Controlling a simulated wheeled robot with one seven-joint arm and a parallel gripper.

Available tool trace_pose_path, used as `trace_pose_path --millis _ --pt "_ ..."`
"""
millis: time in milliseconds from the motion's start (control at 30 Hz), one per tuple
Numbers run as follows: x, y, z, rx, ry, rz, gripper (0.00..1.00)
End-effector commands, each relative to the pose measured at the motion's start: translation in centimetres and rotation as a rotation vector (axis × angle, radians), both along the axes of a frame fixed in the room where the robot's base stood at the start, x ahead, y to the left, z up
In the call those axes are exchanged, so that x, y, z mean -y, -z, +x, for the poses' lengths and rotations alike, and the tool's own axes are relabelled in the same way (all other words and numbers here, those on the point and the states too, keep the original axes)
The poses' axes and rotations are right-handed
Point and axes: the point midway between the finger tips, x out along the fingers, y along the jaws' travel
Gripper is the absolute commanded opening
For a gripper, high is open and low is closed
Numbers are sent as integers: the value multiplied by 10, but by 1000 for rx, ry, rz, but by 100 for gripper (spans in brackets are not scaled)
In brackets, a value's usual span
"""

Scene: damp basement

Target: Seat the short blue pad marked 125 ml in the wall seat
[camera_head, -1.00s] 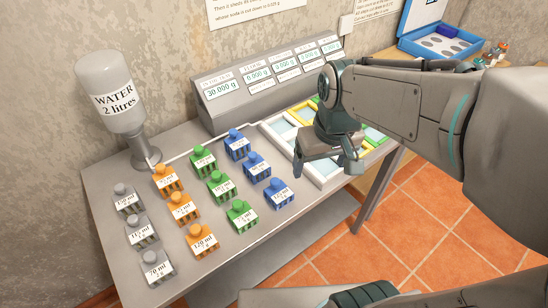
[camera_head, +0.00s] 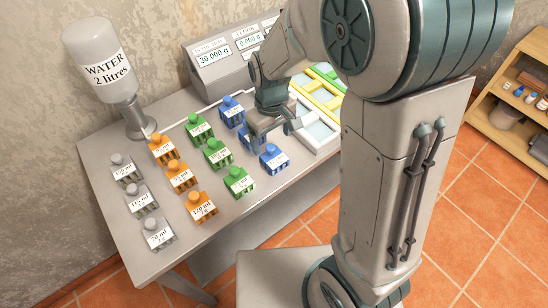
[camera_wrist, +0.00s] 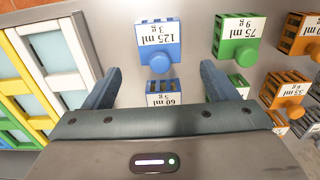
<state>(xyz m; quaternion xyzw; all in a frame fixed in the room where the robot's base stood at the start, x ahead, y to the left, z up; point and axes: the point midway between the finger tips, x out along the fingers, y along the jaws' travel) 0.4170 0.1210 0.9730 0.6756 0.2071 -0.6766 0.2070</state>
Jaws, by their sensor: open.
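The blue pad marked 125 ml (camera_wrist: 158,45) stands upright on the table, with a round blue knob and a white label. It also shows in the head view (camera_head: 273,159), the blue pad closest to the table's front edge. My gripper (camera_wrist: 161,70) is open and empty, its fingers spread on either side of the line of blue pads, just behind the 125 ml pad. It hangs over the blue row in the head view (camera_head: 275,135). A blue pad marked 60 ml (camera_wrist: 163,92) is partly hidden by my gripper. I cannot tell which place is the wall seat.
Green (camera_head: 215,154), orange (camera_head: 179,177) and grey (camera_head: 141,198) pads stand in rows to the left. A framed tray with white, yellow and green bays (camera_head: 319,142) lies to the right. A grey display box (camera_head: 222,68) and a water bottle (camera_head: 100,65) stand behind.

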Motion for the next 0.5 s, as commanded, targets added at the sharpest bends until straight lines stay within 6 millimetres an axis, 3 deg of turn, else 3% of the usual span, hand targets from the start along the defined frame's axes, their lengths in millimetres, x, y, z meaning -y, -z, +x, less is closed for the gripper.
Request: trace_pose_path --millis 167,500 --pt "0 11 0 -2 -1 -1 80" --pt "1 52 -2 -2 1 -1 80"
